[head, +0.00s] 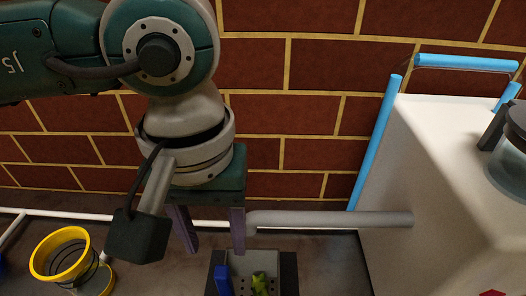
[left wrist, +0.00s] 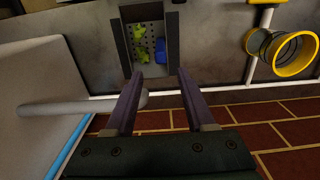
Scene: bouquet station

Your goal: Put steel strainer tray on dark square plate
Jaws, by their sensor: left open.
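A grey tray with a perforated floor (head: 240,262), which looks like the steel strainer tray, lies at the bottom of the head view, cut off by the frame edge. It shows at the top of the left wrist view (left wrist: 158,30) with dark strips along two sides. Green pieces (left wrist: 140,31) and a blue piece (left wrist: 161,58) lie in it. My left gripper (head: 215,250) points down, open and empty, its fingertips near the tray in the picture; the height gap is unclear. I cannot make out a separate dark square plate. My right gripper is out of view.
A grey-white cylinder (head: 330,219) runs between the white cabinet (head: 440,185) and my left gripper. A yellow-rimmed ring (head: 60,253) stands at left. A blue rail (head: 376,140) borders the cabinet; a brick wall (head: 300,120) stands behind. The grey surface (head: 335,262) right of the tray is bare.

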